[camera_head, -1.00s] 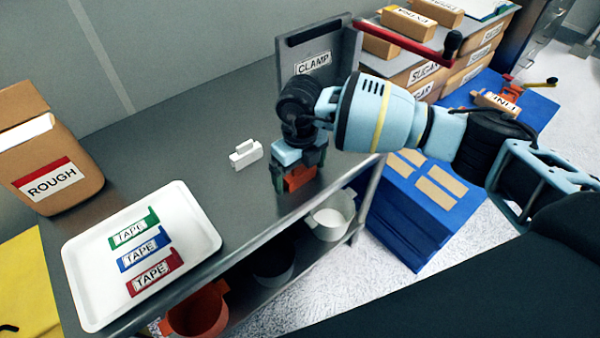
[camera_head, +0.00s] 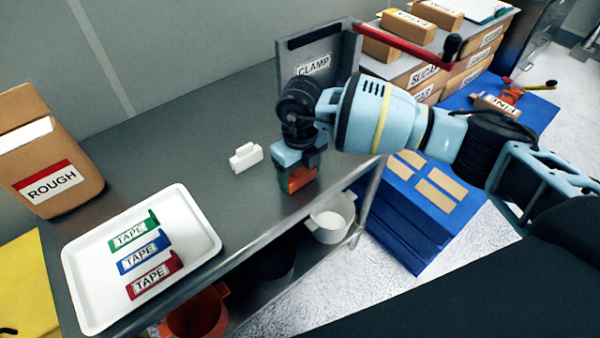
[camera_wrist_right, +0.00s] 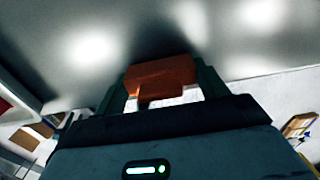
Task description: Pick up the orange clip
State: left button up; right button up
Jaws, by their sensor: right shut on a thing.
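The orange clip (camera_head: 300,179) is at the front part of the grey counter, below the clamp plate. It also shows in the right wrist view (camera_wrist_right: 160,75) as an orange block between the dark green fingers. My right gripper (camera_head: 297,184) points down and is shut on the clip, with a finger on each side. The fingers and palm hide part of the clip. I cannot tell whether the clip still touches the counter. My left gripper is in neither view.
A white clip-like block (camera_head: 246,157) stands left of my right gripper. A white tray (camera_head: 85,298) holds green, blue and red TAPE pieces. A grey CLAMP plate (camera_head: 345,62) stands behind the gripper. A ROUGH box (camera_head: 45,165) is at the far left.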

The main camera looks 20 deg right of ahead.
jog(key=shift+r, duration=0.5)
notch_tip(320, 180, up, 2)
jog(key=shift+r, duration=0.2)
jog(key=s+a+r, duration=0.1)
jog(key=s, duration=1.5)
jog(key=shift+a, duration=0.2)
jog(key=shift+r, duration=0.1)
